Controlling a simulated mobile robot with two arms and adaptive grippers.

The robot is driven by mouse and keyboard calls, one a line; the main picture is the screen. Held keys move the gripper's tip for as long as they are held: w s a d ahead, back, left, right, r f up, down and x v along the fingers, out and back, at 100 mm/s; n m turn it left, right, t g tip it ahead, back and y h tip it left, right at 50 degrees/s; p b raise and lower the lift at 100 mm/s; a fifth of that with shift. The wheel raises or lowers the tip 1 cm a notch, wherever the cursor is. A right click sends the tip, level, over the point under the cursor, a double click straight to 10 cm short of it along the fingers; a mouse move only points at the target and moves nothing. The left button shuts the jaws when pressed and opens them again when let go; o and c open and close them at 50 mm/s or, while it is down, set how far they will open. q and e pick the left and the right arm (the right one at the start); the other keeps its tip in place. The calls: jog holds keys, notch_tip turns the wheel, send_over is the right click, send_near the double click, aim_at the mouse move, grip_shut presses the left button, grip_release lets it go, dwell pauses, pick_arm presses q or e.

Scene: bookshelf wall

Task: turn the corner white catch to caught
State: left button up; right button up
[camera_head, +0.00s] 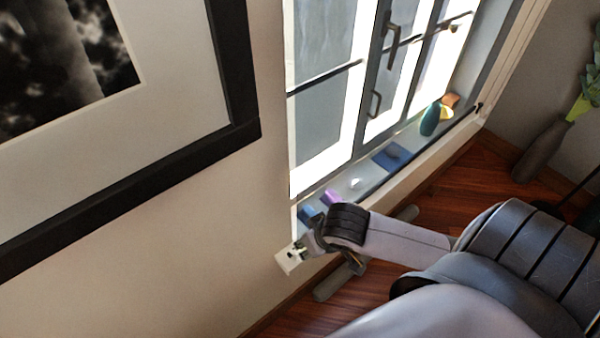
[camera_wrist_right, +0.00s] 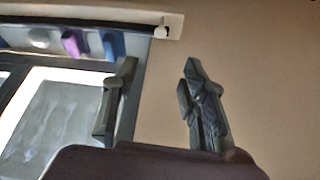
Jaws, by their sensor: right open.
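The white catch (camera_wrist_right: 162,32) is a small pale piece at the end corner of the white window ledge. In the wrist view it is at the top, beyond my fingertips and apart from them. In the head view, the white ledge corner (camera_head: 286,263) shows just left of my right gripper (camera_head: 307,247), which partly hides the catch area. In the wrist view, my right gripper (camera_wrist_right: 160,85) has its two dark fingers spread, with nothing between them. I cannot tell which way the catch is turned. My left gripper is not in view.
The window sill holds a purple block (camera_head: 332,197), blue items (camera_head: 393,155), a small white object (camera_head: 355,184) and a teal vase (camera_head: 430,119). A black-framed picture (camera_head: 245,75) hangs on the left wall. A dark vase (camera_head: 540,148) with leaves stands at right.

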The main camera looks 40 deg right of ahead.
aim_at(298, 252)
jog(key=b+x, duration=0.1)
jog(key=x, duration=1.5)
jog(key=shift+s+a+f, duration=0.1)
jog(key=shift+c, duration=0.4)
grip_shut()
